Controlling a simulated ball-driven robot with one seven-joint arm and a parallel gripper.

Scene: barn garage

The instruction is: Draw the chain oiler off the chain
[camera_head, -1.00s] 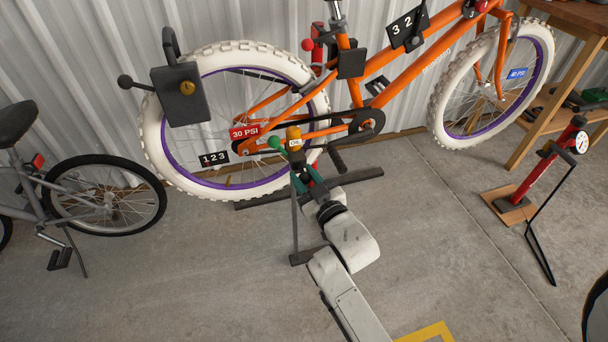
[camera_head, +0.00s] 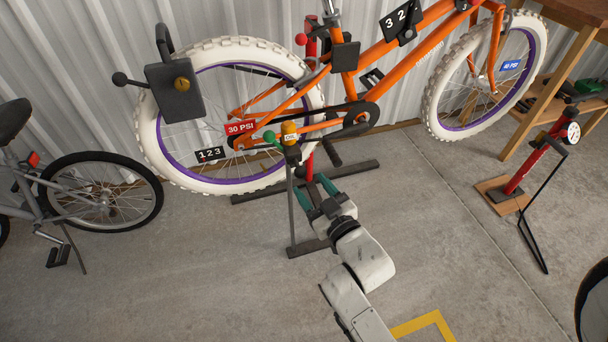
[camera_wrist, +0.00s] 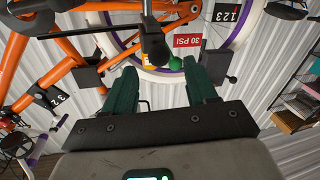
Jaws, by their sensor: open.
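The chain oiler (camera_head: 290,136) is a small amber bottle marked OIL with a green ball knob (camera_head: 270,137). It sits atop a thin dark post (camera_head: 292,205) and overlaps the chain line at the orange bike's (camera_head: 402,66) rear wheel; I cannot tell whether it touches the chain. My gripper (camera_head: 316,189) is open and empty, below and slightly right of the oiler, apart from it. In the wrist view the green fingers (camera_wrist: 160,70) are spread, with the amber bottle (camera_wrist: 149,61) and green knob (camera_wrist: 174,63) beyond and between their tips.
A dark box with a lever (camera_head: 174,94) stands before the rear tyre. The bike's dark floor stand (camera_head: 350,170) lies behind my gripper. A grey bike (camera_head: 95,195) is at left and a red pump (camera_head: 522,170) at right. The front concrete floor is largely clear.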

